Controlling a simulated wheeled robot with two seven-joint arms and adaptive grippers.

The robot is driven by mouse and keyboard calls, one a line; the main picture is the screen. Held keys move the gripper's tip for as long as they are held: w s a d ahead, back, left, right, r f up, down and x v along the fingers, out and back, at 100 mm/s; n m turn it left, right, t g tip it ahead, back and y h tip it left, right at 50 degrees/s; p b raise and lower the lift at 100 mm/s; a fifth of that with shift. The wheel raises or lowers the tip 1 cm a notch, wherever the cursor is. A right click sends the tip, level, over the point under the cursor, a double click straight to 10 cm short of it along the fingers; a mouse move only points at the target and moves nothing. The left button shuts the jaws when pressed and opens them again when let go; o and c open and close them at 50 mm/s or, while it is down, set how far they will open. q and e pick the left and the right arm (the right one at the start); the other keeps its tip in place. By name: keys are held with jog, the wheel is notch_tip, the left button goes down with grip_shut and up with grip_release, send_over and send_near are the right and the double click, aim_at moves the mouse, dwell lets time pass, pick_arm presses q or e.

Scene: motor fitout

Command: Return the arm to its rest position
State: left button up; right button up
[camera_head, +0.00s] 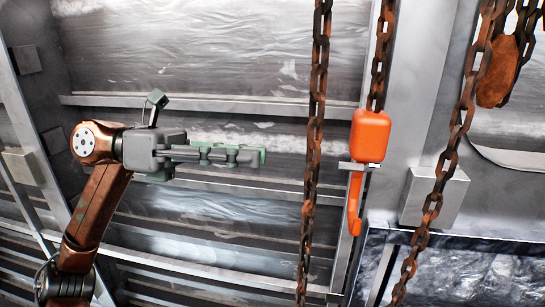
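My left arm (97,200), copper-brown with grey joints, rises from the lower left corner and bends at a round joint near the left side. My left gripper (250,157) is dark grey with greenish finger parts. It points right, roughly level, and is seen from the side. The fingers overlap in this view, so the gap between them cannot be judged. I see no object at its fingertips. My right arm and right gripper are not in view.
Rusty chains (314,150) hang right of my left gripper, with more chain (450,160) farther right. A grey box (434,197) is by a pale post. A ribbed metal wall (200,50) stands behind.

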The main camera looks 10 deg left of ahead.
pick_arm(q)
jog(key=shift+a, duration=0.4)
jog(key=shift+w+d, duration=0.1)
